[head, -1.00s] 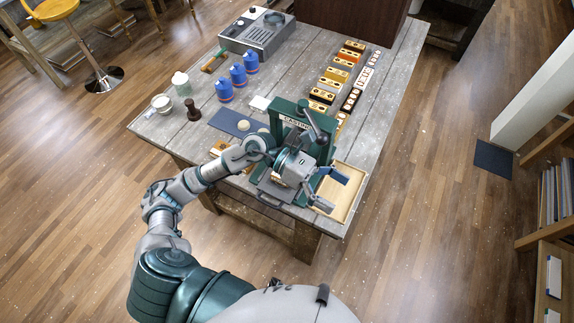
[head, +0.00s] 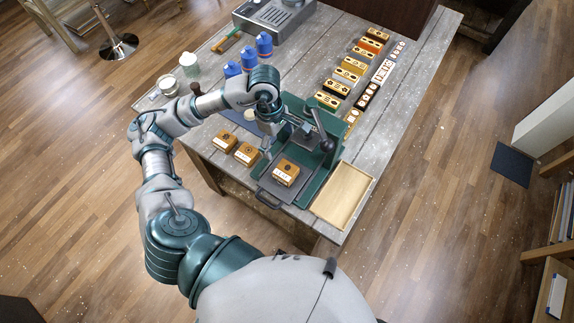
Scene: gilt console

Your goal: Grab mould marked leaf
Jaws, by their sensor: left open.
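Several small mould blocks are in the head view, and their markings are too small for me to tell which shows a leaf. One orange-brown block (head: 285,172) sits on the dark plate of the green press. Two similar blocks, one (head: 225,138) further left and one (head: 246,154) nearer the press, lie on the table's near left edge. More yellow, orange and black blocks (head: 345,76) stand in a row behind the press. My left gripper (head: 285,142) is open and empty, reaching down over the press, just behind the block on its plate. My right gripper is out of view.
The green press (head: 318,168) has an upright frame and a lever. An empty shallow wooden tray (head: 343,196) lies at its right. Blue bottles (head: 264,45), a jar (head: 189,64) and a grey machine (head: 272,20) stand behind.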

